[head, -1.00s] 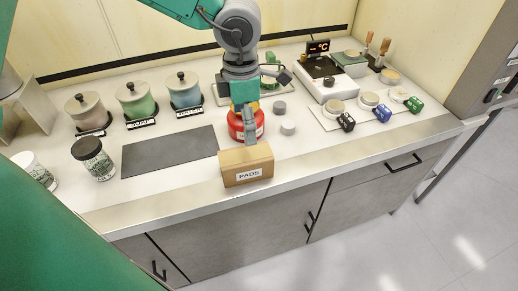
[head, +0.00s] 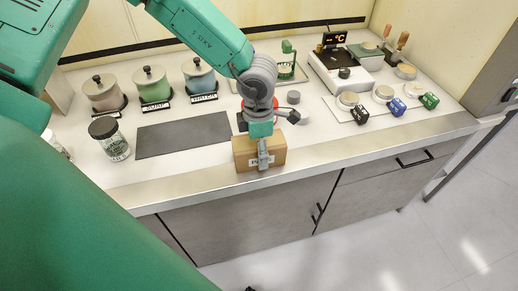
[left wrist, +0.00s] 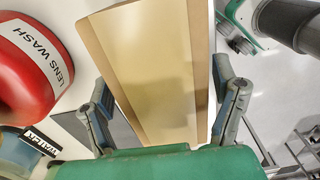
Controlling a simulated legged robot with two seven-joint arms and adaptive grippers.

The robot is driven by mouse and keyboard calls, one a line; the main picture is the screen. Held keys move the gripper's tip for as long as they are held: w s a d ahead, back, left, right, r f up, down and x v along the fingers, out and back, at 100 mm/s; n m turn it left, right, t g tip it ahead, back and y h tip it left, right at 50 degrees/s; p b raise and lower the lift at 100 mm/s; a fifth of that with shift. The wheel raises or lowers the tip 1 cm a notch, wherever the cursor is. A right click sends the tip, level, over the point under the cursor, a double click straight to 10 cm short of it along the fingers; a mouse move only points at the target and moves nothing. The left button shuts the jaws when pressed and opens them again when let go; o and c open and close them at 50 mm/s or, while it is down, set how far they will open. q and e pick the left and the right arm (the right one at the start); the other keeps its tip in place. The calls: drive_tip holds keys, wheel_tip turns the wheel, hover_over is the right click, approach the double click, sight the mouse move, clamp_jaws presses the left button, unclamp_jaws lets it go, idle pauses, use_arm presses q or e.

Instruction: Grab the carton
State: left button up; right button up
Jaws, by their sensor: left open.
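In the left wrist view the carton (left wrist: 150,60) shows a tan face with darker borders and lies between the two spread fingers of the left gripper (left wrist: 163,95). The fingers are open, one on each side of the carton; contact cannot be told. My right gripper is not in view.
A red lens wash container (left wrist: 28,65) stands close beside the carton, mostly hidden by my wrist in the head view. A dark mat (head: 180,136) lies left of the carton. Lidded pots (head: 155,88) stand behind it. Small grey cylinders (head: 293,97) and a scale-like device (head: 345,75) stand to the right.

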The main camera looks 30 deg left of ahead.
use_arm(q)
drive_tip(key=c, duration=1.5)
drive_tip(key=shift+o, duration=0.2)
